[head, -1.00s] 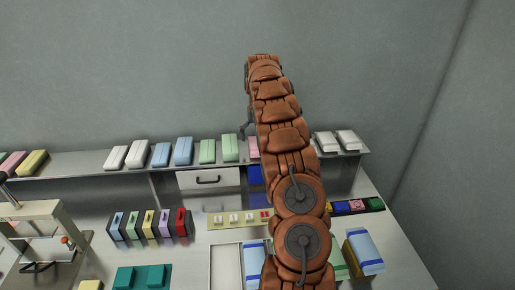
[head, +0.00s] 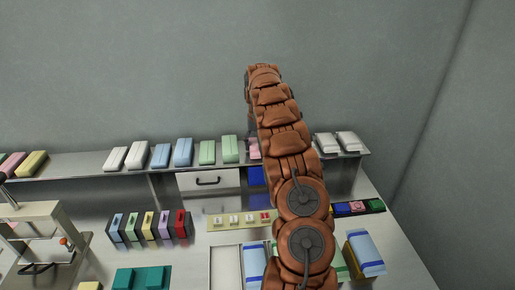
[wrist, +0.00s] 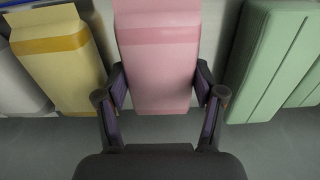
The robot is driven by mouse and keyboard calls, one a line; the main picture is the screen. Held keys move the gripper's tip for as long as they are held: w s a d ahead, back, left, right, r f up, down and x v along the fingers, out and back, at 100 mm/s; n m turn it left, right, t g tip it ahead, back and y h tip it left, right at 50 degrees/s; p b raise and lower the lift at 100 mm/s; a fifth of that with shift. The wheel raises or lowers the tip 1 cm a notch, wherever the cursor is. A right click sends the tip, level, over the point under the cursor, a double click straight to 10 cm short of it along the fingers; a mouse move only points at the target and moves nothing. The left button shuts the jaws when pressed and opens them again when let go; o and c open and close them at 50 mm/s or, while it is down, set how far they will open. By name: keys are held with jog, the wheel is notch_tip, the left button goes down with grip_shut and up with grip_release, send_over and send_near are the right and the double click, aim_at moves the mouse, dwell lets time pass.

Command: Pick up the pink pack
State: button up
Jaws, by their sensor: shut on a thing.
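The pink pack (wrist: 160,60) fills the middle of the wrist view, with a darker pink band across it. My gripper (wrist: 160,90) is shut on the pack, one dark finger against each side. In the head view a small part of a pink pack (head: 254,148) shows on the back shelf beside my arm, to the right of the green packs. My arm hides most of it and also hides my gripper there. I cannot tell whether the pack is lifted off its support.
In the wrist view a yellow pack (wrist: 62,55) lies close on the left and a green pack (wrist: 268,60) on the right. White packs (head: 336,141) stand on the shelf right of my arm. The bench below holds coloured blocks (head: 149,226) and blue-white packs (head: 365,252).

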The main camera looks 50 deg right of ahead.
aim_at(257, 143)
jog(key=shift+c, duration=0.7)
jog(key=shift+r, duration=0.1)
notch_tip(257, 143, up, 6)
jog(key=shift+w+f+b, duration=0.1)
jog(key=shift+f+b, duration=0.1)
jog(key=shift+b, duration=0.7)
jog(key=shift+r, duration=0.9)
jog(key=shift+r+p, duration=1.05)
jog(key=shift+r, duration=0.15)
